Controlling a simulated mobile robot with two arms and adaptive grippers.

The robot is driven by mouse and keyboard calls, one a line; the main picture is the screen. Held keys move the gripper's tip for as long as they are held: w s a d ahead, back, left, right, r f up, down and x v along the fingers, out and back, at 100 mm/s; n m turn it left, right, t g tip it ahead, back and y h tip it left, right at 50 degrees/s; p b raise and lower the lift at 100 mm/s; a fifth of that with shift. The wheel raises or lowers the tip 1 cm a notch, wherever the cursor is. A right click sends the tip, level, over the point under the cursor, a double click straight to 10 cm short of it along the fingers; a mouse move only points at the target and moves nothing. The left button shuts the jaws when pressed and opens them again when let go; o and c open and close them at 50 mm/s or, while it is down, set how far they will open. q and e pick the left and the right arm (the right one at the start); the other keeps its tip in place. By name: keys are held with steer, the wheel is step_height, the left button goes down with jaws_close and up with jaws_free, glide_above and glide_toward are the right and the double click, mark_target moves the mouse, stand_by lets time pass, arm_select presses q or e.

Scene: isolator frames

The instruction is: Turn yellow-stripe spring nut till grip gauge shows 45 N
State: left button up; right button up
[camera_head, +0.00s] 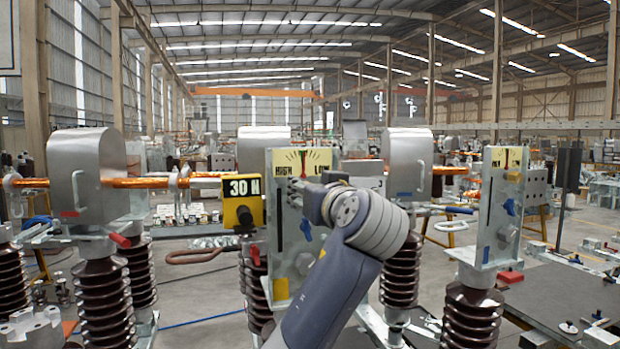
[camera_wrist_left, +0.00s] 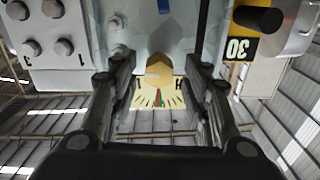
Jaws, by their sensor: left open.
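A yellow box with a white plate reading 30 N (camera_head: 242,187) hangs left of the near grey panel. The panel's top carries a yellow dial (camera_head: 284,160) marked HIGH and LOW, with green and red marks; it shows upside down in the left wrist view (camera_wrist_left: 158,100). A yellow patch (camera_head: 281,289) sits low on this panel. My left gripper (camera_head: 318,198) is at the panel, mostly hidden by its own wrist. In the left wrist view its two fingers (camera_wrist_left: 160,88) stand apart with the panel face beyond them. My right gripper is not in view.
A similar panel (camera_head: 503,210) with a dial stands at the right, on a brown ribbed insulator (camera_head: 471,318). A metal housing (camera_head: 85,170) with a copper bar is at the left. A grey table (camera_head: 565,290) lies at the lower right.

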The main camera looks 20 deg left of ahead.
arm_select(q)
steer(key=shift+w+a+f, duration=0.1)
steer(key=shift+w, duration=0.25)
jaws_close()
steer(key=shift+m, duration=0.4)
steer(key=m+b, duration=0.2)
steer(key=m, duration=0.6)
stand_by(0.4)
